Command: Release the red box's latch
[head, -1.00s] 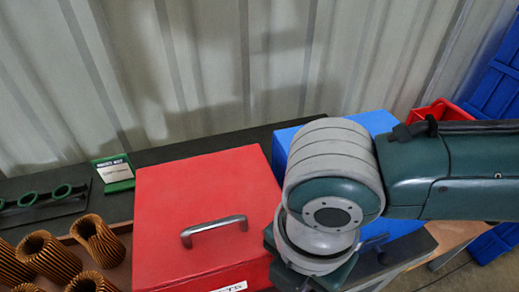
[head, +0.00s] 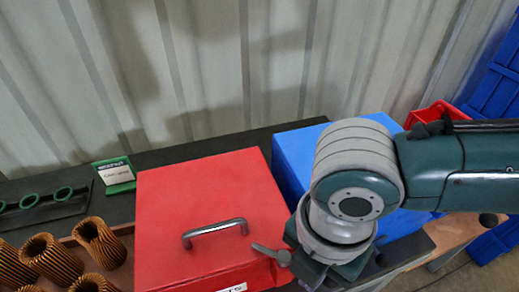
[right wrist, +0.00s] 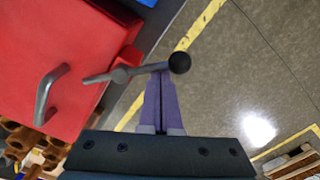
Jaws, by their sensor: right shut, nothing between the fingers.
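The red box (head: 205,190) stands on the dark bench with its lid down and a grey bar handle (head: 214,230) on top. Its grey latch lever (head: 265,250) shows at the box's right front, left of my right wrist. In the right wrist view the latch lever (right wrist: 140,71) crosses a red lug on the box's side and ends in a dark ball knob (right wrist: 180,63). My right gripper (right wrist: 160,75) is shut and empty, its purple fingertips at the rod just beside the knob; contact cannot be told. My wrist hides them in the head view. My left gripper is out of view.
A blue box (head: 300,150) stands behind my right arm. A red bin (head: 436,112) is at the back right. Open floor (right wrist: 255,60) lies beyond the knob.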

